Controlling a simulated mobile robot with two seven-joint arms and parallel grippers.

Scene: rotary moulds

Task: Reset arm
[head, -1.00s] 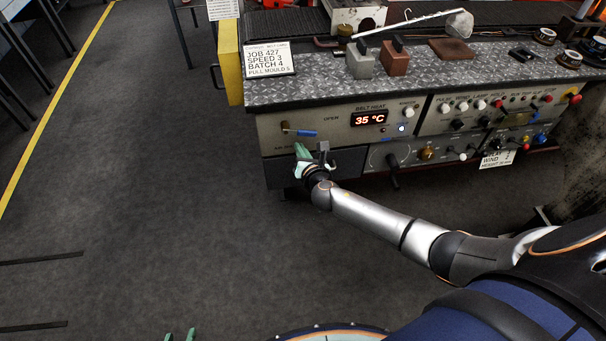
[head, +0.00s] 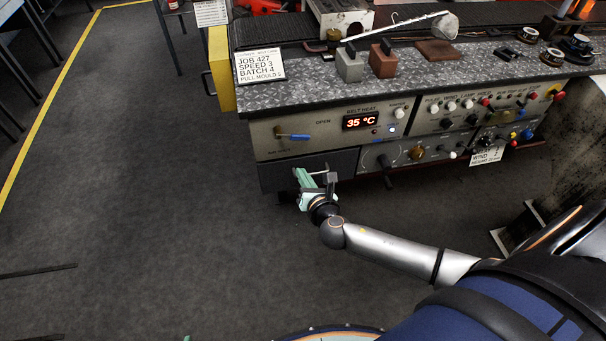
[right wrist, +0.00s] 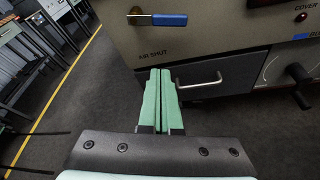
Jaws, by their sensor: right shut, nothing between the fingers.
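My right arm (head: 400,254) reaches in from the lower right of the head view. My right gripper (head: 302,174) has pale green fingers and is just in front of the dark lower drawer front of the machine, below the blue-handled lever (head: 293,137). In the right wrist view the two green fingers (right wrist: 161,80) lie together, shut and empty, beside the metal drawer handle (right wrist: 199,82). I cannot tell whether they touch the drawer. Of my left gripper, only a small green tip (head: 187,338) shows at the bottom edge of the head view.
The control panel (head: 340,116) carries a 35 °C display, knobs and levers that stick out. A black knob (head: 385,170) juts out right of the gripper. Blocks and a job card (head: 260,66) stand on the metal worktop (head: 300,92).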

